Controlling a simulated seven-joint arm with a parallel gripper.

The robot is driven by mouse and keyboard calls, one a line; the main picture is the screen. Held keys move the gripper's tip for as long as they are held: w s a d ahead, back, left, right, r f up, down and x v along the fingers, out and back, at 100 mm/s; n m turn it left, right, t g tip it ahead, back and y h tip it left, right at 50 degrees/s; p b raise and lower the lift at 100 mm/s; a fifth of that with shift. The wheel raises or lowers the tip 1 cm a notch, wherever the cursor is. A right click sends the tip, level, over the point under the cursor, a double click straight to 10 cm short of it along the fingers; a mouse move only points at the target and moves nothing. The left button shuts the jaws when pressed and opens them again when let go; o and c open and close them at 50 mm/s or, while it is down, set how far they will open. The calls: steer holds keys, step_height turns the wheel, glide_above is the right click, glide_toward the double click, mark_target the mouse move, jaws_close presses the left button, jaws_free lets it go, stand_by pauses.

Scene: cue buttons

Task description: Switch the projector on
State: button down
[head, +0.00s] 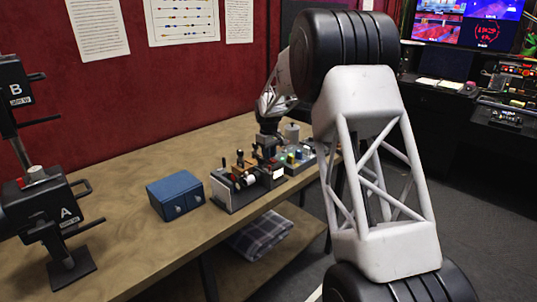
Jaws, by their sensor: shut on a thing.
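A black-based machine (232,199) with small brown, red and white parts stands on the wooden table. I cannot tell if it is the projector. My gripper (264,156) reaches down from above at its back right side. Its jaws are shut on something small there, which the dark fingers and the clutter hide. No switch state can be read.
A blue box (175,195) with two drawers sits left of the machine. A panel with coloured knobs (297,156) and a grey canister (292,132) stand behind it. The table (135,262) is bare at the front. A folded plaid cloth (260,233) lies on the lower shelf.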

steer(key=shift+s, duration=0.1)
stand_by(0.3)
steer(key=c, duration=1)
jaws_free()
steer(key=shift+o, duration=0.2)
steer(key=shift+r, duration=0.15)
step_height(320, 180, up, 8)
steer(key=shift+f, duration=0.2)
steer(key=shift+d, duration=0.1)
